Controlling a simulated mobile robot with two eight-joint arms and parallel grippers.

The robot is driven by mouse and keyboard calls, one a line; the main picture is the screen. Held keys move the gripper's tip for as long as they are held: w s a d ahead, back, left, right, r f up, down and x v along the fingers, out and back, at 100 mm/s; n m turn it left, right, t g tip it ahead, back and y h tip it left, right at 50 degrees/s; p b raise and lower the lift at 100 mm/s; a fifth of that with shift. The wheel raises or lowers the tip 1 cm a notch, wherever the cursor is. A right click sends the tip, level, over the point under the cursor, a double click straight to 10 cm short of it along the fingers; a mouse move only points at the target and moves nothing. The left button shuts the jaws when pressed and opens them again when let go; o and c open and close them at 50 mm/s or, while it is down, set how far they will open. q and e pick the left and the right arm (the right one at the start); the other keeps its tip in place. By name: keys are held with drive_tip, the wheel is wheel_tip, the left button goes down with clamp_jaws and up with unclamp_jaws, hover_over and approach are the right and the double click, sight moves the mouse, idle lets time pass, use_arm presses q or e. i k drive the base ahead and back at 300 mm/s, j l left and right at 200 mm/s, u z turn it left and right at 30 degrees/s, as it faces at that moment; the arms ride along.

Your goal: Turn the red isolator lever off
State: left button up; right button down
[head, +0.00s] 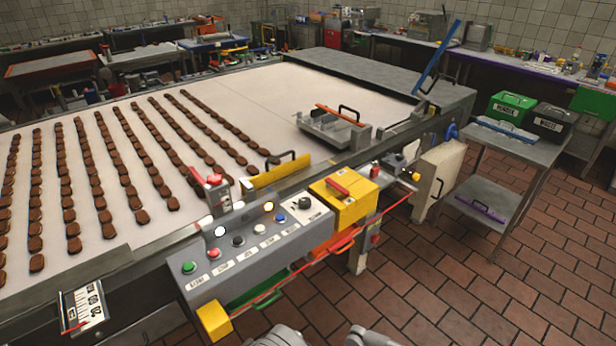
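The red isolator lever (337,187) lies on the sloped top face of a yellow box (352,213), slanting from upper left to lower right. The box is at the right end of the grey control panel (215,283). Nothing is touching the lever. Two pale grey rounded parts of my own body show at the bottom edge, well below the box. No gripper fingers can be made out in the head view.
The panel carries a green button (189,267), a red button (213,252) and other knobs. A red cord (300,268) runs along the front. Rows of brown biscuits lie on the conveyor (250,105). A grey side table (540,148) stands right; tiled floor (480,290) in front is clear.

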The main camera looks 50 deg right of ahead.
sight(329, 182)
drive_tip(key=z, duration=2.05)
